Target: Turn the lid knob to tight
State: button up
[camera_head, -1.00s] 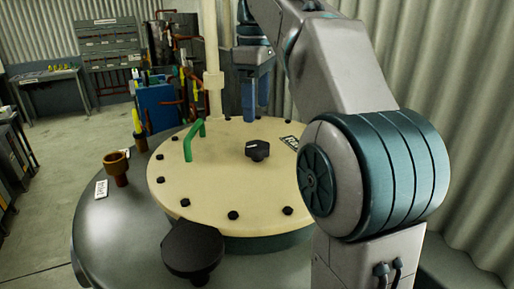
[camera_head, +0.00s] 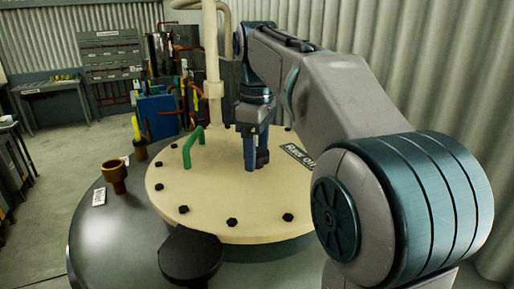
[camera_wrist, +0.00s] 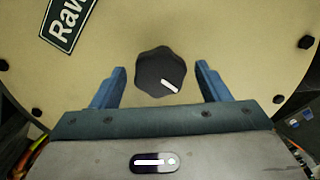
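The lid knob (camera_wrist: 160,72) is black and lobed with a white pointer line. In the wrist view it sits on the cream lid (camera_wrist: 215,35), its pointer aimed to the lower right. My gripper (camera_wrist: 162,78) is open, with one blue finger on each side of the knob and a visible gap to both. In the head view my gripper (camera_head: 256,162) points down over the middle of the lid (camera_head: 210,208) and hides the knob. I cannot tell how far the fingertips reach down beside it.
A label reading "Raw oil" (camera_head: 300,157) lies on the lid, right of my gripper. A green handle (camera_head: 192,146) rises at the lid's left, and bolts ring its edge. A brown cup-shaped fitting (camera_head: 115,176) and a black round part (camera_head: 190,256) stand on the grey vessel top.

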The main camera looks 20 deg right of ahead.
jog(key=c, duration=0.9)
jog(key=shift+r+m, duration=0.1)
jog(key=shift+m, duration=0.2)
jog(key=m+p, duration=0.2)
jog(key=shift+m, duration=0.4)
jog(key=m+p, duration=0.1)
jog(key=m, duration=0.4)
jog(key=shift+m+p, duration=0.3)
jog(key=shift+p, duration=0.1)
jog(key=m+p, duration=0.1)
jog(key=m, duration=0.3)
jog(key=m+p, duration=0.1)
jog(key=m, duration=0.3)
jog(key=shift+m, duration=0.6)
